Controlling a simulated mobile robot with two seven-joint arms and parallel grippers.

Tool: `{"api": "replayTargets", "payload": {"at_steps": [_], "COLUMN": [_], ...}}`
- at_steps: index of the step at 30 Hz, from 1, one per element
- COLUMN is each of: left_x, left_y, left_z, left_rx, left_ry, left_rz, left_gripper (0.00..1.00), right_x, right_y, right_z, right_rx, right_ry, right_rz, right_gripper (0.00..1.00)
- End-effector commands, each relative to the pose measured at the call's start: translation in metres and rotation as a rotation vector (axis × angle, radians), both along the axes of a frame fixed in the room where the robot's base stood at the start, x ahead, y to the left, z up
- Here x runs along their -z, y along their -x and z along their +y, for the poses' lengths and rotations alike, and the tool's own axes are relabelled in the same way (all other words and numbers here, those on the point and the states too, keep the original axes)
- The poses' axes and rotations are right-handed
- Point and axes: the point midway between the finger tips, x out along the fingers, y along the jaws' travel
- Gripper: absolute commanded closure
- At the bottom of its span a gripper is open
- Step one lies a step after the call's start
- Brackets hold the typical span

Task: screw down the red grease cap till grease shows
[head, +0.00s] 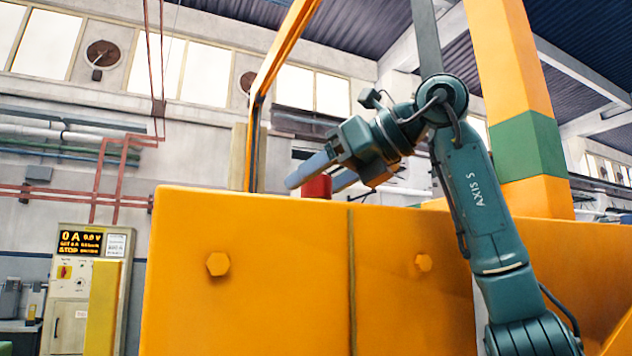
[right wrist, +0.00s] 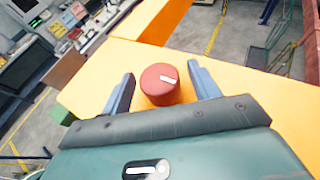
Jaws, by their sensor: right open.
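The red grease cap (head: 317,186) stands on top of the yellow housing (head: 250,286), partly hidden by my right gripper in the head view. In the right wrist view the cap (right wrist: 160,84) is a red cylinder with a white mark on its top. My right gripper (head: 322,180) is open, with one blue-grey finger on each side of the cap. In the right wrist view a gap shows between the cap and each finger (right wrist: 162,88). No grease is visible around the cap. My left gripper is not in view.
A yellow post with a green band (head: 528,150) rises behind my right arm. A control cabinet (head: 75,312) with a lit display stands at the left. Hex bolts (head: 218,264) stick out of the housing's front. The housing top around the cap looks clear.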

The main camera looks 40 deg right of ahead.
Motion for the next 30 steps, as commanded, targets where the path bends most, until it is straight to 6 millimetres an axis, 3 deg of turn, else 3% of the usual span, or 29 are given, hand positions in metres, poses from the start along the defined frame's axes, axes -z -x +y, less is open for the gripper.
{"api": "replayTargets", "payload": {"at_steps": [11, 27, 30], "left_x": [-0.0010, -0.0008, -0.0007], "left_y": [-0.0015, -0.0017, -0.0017], "left_z": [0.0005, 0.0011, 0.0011], "left_rx": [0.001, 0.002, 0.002], "left_ry": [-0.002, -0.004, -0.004], "left_rz": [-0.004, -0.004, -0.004], "left_gripper": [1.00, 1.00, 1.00], "right_x": [0.0021, 0.0019, 0.0019], "right_y": [-0.0049, -0.0047, -0.0047], "right_z": [0.0015, 0.0016, 0.0016], "right_rx": [0.000, 0.000, 0.001], "right_ry": [0.000, 0.000, 0.000], "right_rz": [-0.001, -0.001, -0.001], "right_gripper": [0.39, 0.83, 0.84]}}
